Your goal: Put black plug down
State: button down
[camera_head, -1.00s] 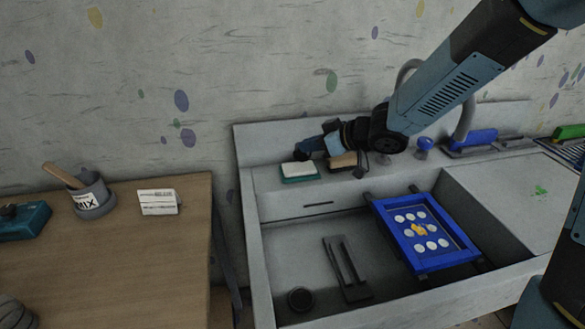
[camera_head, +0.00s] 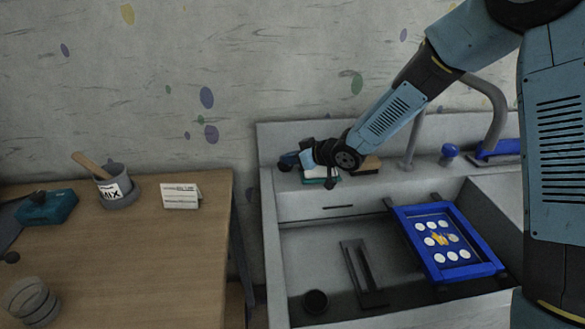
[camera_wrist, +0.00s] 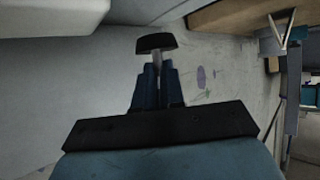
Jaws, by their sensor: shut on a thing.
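In the wrist view, my gripper (camera_wrist: 157,75) is shut on the black plug (camera_wrist: 157,43), a dark, flat-topped piece at the tips of its two blue fingers. In the head view, my gripper (camera_head: 295,160) is at the back left corner of the grey sink (camera_head: 270,255), beside and partly in front of a white-and-green block. The plug is small and dark there at the finger ends, hard to make out. A dark round spot (camera_head: 315,301), seemingly the drain, is in the front left of the sink floor.
A blue frame with white discs (camera_head: 478,268) spans the sink's right side. A dark rack (camera_head: 362,272) lies on the sink floor. The white-and-green block (camera_head: 318,182) and a brown block (camera_head: 366,165) sit on the back ledge. A wooden table (camera_head: 150,260) stands to the left.

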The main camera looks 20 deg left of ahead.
aim_at(291, 167)
jog(key=shift+a+f, duration=0.15)
jog(key=shift+f, duration=0.1)
jog(key=shift+w+f, duration=0.15)
jog(key=shift+f, duration=1.4)
jog(key=c, duration=1.2)
grip_release()
jog(key=shift+f, duration=0.1)
jog(key=shift+c, duration=0.2)
jog(key=v, duration=1.2)
